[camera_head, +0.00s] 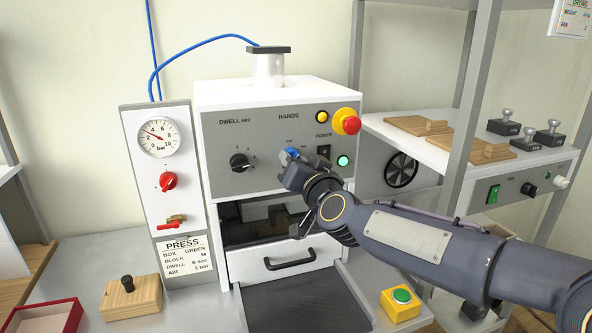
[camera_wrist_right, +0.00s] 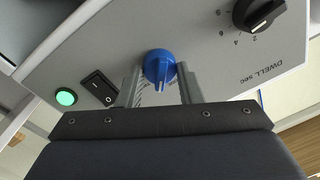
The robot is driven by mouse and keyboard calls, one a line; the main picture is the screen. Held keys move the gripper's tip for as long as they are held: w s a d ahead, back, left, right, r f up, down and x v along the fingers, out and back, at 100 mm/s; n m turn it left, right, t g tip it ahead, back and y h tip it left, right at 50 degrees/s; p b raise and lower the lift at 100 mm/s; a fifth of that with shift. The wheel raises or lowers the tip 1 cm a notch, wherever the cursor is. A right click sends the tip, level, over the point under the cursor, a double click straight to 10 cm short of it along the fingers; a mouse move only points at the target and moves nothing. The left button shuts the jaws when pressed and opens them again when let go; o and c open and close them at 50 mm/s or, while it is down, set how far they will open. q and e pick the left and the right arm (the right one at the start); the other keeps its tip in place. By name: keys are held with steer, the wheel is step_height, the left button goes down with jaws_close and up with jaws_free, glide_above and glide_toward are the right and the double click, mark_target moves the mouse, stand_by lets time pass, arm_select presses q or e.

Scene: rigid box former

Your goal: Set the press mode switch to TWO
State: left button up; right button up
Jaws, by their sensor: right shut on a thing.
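The press mode switch is a blue knob (camera_head: 291,152) under the word HANDS on the grey press panel (camera_head: 221,139). In the right wrist view the blue knob (camera_wrist_right: 158,66) sits between the two fingers of my right gripper (camera_wrist_right: 159,88), which is shut on it. That view is turned nearly upside down, and a pale mark shows on the knob's edge towards the gripper. The small labels beside the knob are too blurred to read, so its setting cannot be told. In the head view my right gripper (camera_head: 291,162) covers part of the knob. My left gripper is not in view.
The black dwell dial (camera_head: 240,162) is left of the knob. The black power rocker (camera_head: 323,152), lit green lamp (camera_head: 343,161) and red emergency stop (camera_head: 346,121) are to its right. The drawer handle (camera_head: 290,261) and yellow button box (camera_head: 400,304) are below.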

steer(key=shift+f+m+b, duration=0.1)
steer(key=shift+m+b, duration=0.75)
steer(key=shift+m, duration=1.45)
steer(key=o, duration=1)
steer(key=b+v, duration=0.1)
steer(key=v, duration=0.7)
